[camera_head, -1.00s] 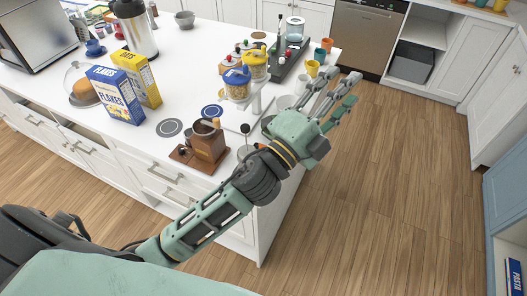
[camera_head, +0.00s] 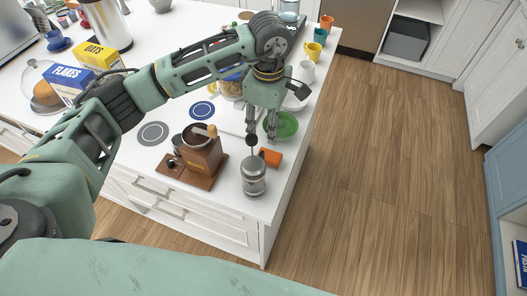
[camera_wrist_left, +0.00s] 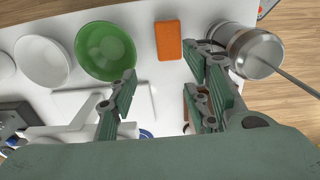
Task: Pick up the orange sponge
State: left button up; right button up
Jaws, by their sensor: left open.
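The orange sponge (camera_head: 270,156) lies on the white counter near its right edge, between a green bowl (camera_head: 282,125) and a steel canister with a thin rod (camera_head: 254,178). In the left wrist view the sponge (camera_wrist_left: 168,41) lies flat, clear of the bowl (camera_wrist_left: 105,52) and close beside the canister (camera_wrist_left: 254,52). My left gripper (camera_head: 261,138) is open and empty, pointing down over the counter just behind the sponge in the head view. In the wrist view its fingers (camera_wrist_left: 160,98) are spread, with the sponge beyond their tips. My right gripper is in neither view.
A wooden coffee grinder (camera_head: 202,152) stands left of the canister. Mugs (camera_head: 313,52) line the counter's right edge. Beyond that edge is open wooden floor (camera_head: 390,180).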

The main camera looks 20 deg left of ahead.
aim_at(269, 155)
pick_arm(q)
jog(key=f, duration=0.2)
jog(key=f+b, duration=0.1)
jog(key=shift+s+d+f, duration=0.15)
jog(key=shift+s+d, duration=0.05)
jog(key=shift+s, duration=0.1)
jog(key=shift+s+d+f+b, duration=0.2)
jog(key=shift+d+b, duration=0.05)
jog(key=shift+b, duration=0.05)
jog(key=shift+s+d, duration=0.2)
jog(key=shift+d, duration=0.05)
jog(key=shift+s+d+f, duration=0.1)
jog(key=shift+d+f, duration=0.05)
jog(key=shift+f, duration=0.35)
jog(key=shift+a+f+p, duration=0.25)
jog(key=shift+f+p, duration=0.3)
jog(key=shift+f, duration=0.4)
jog(key=shift+f+p, duration=0.35)
notch_tip(269, 155, down, 4)
jog(key=shift+s+d+f+p, duration=0.1)
jog(key=shift+d+p, duration=0.05)
jog(key=shift+p, duration=0.9)
jog(key=shift+f, duration=0.15)
jog(key=c, duration=0.6)
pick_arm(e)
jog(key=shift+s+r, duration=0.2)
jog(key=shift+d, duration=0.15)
